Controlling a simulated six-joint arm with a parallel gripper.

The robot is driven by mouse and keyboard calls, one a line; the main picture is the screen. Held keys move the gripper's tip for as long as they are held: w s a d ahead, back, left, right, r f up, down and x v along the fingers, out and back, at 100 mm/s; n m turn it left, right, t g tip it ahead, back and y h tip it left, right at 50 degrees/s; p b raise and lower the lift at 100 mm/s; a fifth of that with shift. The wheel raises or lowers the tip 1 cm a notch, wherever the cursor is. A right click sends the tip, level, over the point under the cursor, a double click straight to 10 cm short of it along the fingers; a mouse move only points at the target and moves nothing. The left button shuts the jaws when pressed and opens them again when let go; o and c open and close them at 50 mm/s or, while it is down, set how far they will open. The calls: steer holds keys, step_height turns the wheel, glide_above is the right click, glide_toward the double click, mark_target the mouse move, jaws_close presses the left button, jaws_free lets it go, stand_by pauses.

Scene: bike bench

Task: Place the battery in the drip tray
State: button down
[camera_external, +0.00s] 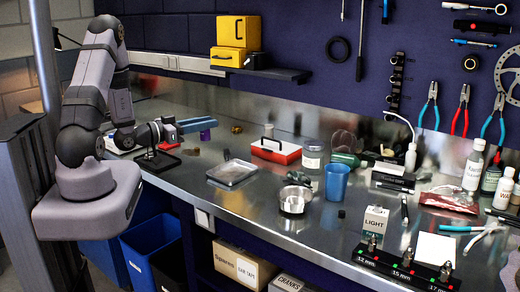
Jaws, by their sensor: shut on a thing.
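The drip tray (232,172) looks to be the shallow grey metal tray lying flat on the bench, to the right of and nearer than the gripper. A small dark item lies at its back edge.
A red case (276,150) stands behind and right of the tray. A metal bowl (294,200) and a blue cup (336,182) stand farther right. Bare bench surrounds the tray's front and left.

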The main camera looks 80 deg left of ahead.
steer(key=w+d+m+h+p, duration=0.1)
steer(key=w+d+m+h, duration=0.1)
steer(key=w+d, duration=0.4)
steer(key=w+d+f+m+t+h+p, duration=0.1)
steer(key=w+d+h, duration=0.3)
steer(key=d, duration=1)
steer(key=w+d+f+m+t+h+p, duration=0.1)
steer(key=w+d+m+h+p, duration=0.1)
steer(key=w+d, duration=0.8)
steer(key=shift+d+f+m+h+p, duration=0.1)
steer(key=shift+m+h+p, duration=0.2)
steer(key=shift+m+h, duration=0.4)
steer(key=s+a+r+n+g+y, duration=0.1)
steer(key=s+a+n+g+y, duration=0.4)
steer(key=a+y, duration=0.4)
steer(key=s+a+r+n+g+y, duration=0.25)
steer(key=s+a+n+y, duration=0.45)
steer(key=a, duration=0.5)
steer(key=f+b, duration=0.1)
steer(key=f, duration=0.2)
steer(key=f+b, duration=0.2)
steer(key=f, duration=0.2)
steer(key=shift+w, duration=0.2)
steer(key=shift+f, duration=0.1)
